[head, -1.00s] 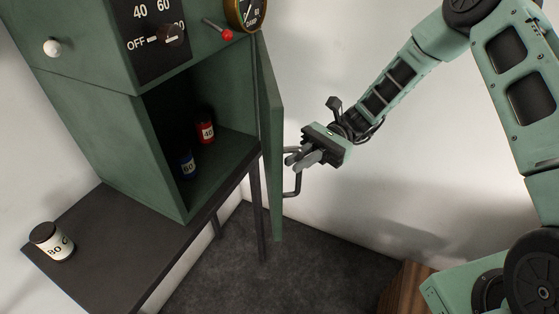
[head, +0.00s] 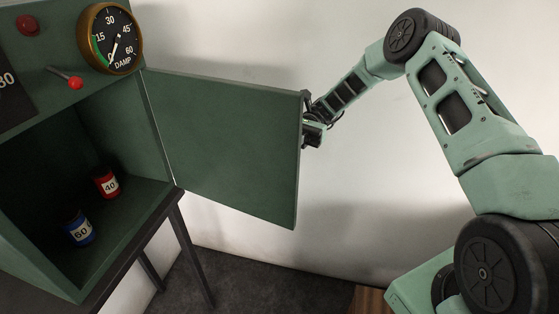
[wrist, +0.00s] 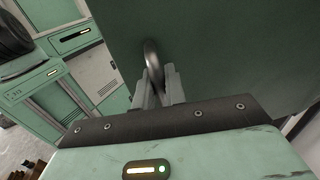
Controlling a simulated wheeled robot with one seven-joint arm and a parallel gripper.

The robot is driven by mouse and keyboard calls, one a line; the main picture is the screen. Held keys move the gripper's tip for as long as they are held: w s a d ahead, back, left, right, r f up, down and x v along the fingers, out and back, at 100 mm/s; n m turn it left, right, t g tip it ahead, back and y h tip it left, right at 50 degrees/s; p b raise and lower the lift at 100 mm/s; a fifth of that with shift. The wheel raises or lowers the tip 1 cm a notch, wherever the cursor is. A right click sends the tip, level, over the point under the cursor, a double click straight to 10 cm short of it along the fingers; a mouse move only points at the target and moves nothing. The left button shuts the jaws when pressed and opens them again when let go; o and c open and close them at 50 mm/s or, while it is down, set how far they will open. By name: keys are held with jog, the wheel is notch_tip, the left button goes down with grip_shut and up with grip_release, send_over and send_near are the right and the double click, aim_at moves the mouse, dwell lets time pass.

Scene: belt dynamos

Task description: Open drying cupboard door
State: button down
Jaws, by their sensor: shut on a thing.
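The green drying cupboard door (head: 225,145) stands swung wide open to the right of the cupboard (head: 120,140), with its inner face toward the head camera. My gripper (head: 312,130) is at the door's far edge, partly hidden behind it. In the wrist view the two fingers (wrist: 155,88) are shut on the curved metal door handle (wrist: 153,58), close to the door's outer face. Inside the cupboard stand a red jar marked 40 (head: 106,182) and a blue jar (head: 78,229) whose label seems to read 60.
A round damp gauge (head: 111,38), a red-tipped lever (head: 72,82) and a red button (head: 28,25) are on the cupboard front. A dark stand (head: 175,205) carries the cupboard. A wooden item (head: 369,300) is on the floor at the bottom. A pale wall lies behind the door.

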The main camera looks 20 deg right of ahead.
jog(key=shift+w+v, duration=0.25)
jog(key=shift+v, duration=1.05)
jog(key=shift+a, duration=0.2)
jog(key=c, duration=1.5)
grip_release()
jog(key=shift+c, duration=0.2)
jog(key=shift+r, duration=0.1)
notch_tip(320, 180, up, 10)
jog(key=b, duration=0.3)
